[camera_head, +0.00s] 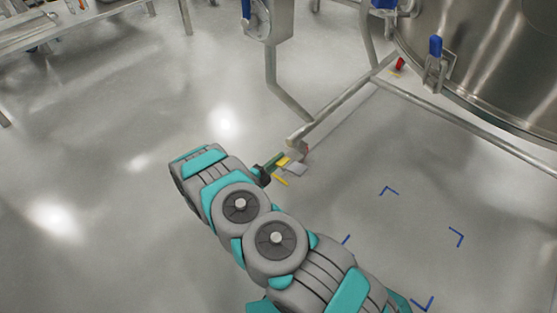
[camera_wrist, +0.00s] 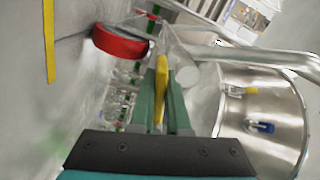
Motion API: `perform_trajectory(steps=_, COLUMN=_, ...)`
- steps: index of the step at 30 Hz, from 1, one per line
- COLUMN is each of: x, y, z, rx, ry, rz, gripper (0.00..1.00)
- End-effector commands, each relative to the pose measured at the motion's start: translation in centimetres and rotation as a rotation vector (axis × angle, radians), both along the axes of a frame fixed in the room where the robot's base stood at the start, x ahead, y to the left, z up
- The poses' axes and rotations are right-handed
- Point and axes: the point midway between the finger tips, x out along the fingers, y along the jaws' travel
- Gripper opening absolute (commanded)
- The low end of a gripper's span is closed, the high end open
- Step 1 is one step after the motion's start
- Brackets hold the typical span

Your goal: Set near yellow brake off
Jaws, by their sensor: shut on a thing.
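The near yellow brake is a thin yellow lever (camera_wrist: 161,80) between the two green fingers of my gripper (camera_wrist: 160,95) in the wrist view. The fingers are closed on it from both sides. In the head view my gripper (camera_head: 274,164) is low near the floor, at the near end of a steel frame bar (camera_head: 325,117), and a bit of the yellow lever (camera_head: 283,161) shows at its tips. A red caster wheel (camera_wrist: 122,42) lies just beyond and left of the fingertips in the wrist view. The lever's mount is largely hidden.
A large steel vessel (camera_head: 490,60) stands at the upper right, with a red part (camera_head: 400,63) beneath it. A steel post (camera_head: 284,75) rises behind the bar. Blue corner marks (camera_head: 456,237) lie on open floor. A steel table (camera_head: 60,30) is at the upper left.

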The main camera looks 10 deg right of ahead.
Motion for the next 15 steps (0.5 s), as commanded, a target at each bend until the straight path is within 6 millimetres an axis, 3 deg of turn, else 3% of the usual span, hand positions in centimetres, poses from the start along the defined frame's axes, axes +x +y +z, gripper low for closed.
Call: perform_trajectory(steps=15, x=0.15, y=0.04, z=1.04, rx=0.12, ry=-0.163, rz=0.0, gripper=0.0)
